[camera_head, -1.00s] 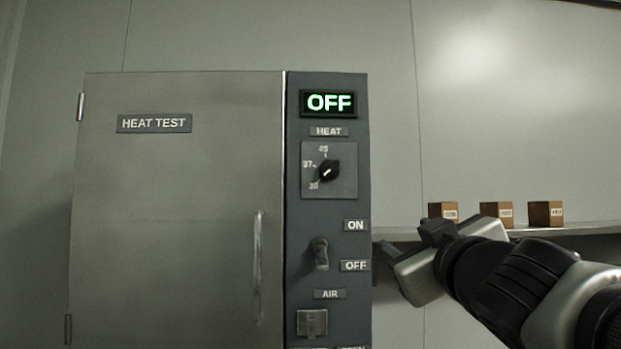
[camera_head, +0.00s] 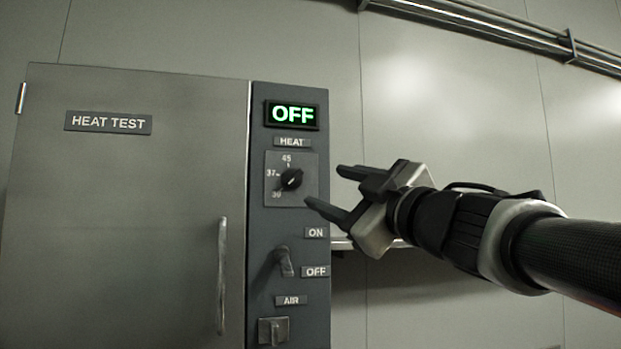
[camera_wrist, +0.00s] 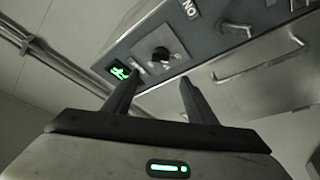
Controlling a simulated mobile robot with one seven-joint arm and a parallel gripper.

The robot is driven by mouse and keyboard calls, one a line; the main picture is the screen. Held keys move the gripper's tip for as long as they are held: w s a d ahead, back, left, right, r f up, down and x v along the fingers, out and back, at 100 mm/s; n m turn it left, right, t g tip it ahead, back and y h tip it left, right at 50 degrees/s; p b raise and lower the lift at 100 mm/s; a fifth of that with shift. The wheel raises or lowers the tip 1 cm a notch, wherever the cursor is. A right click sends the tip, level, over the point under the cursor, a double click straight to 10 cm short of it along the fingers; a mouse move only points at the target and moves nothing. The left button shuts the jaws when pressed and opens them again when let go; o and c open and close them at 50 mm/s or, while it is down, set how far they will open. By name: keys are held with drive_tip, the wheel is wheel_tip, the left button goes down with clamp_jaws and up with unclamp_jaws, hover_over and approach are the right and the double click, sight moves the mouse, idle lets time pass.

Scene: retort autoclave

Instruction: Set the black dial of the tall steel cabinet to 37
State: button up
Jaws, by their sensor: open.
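The black dial (camera_head: 291,179) sits on a square plate under the HEAT label on the control strip of the tall steel cabinet (camera_head: 130,210). Marks 45, 37 and a lower one, likely 30, run down its left side. Its white pointer line seems to aim down-left at the lowest mark. My gripper (camera_head: 326,187) is open and empty, just right of the dial and apart from it, fingers pointing left toward it. In the wrist view the dial (camera_wrist: 161,55) shows beyond and between the open fingertips (camera_wrist: 160,78).
The display (camera_head: 292,114) above the dial reads OFF. Below are a toggle switch (camera_head: 284,262) between ON and OFF labels and an AIR switch (camera_head: 273,331). A door handle (camera_head: 222,276) stands out at left. Pipes (camera_head: 470,20) run high on the wall.

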sight(295, 177)
drive_tip(key=p+x, duration=0.1)
drive_tip(key=x, duration=1.1)
drive_tip(key=shift+s, duration=0.1)
drive_tip(key=shift+c, duration=0.3)
drive_tip(key=shift+f, duration=0.1)
drive_tip(key=c, duration=1)
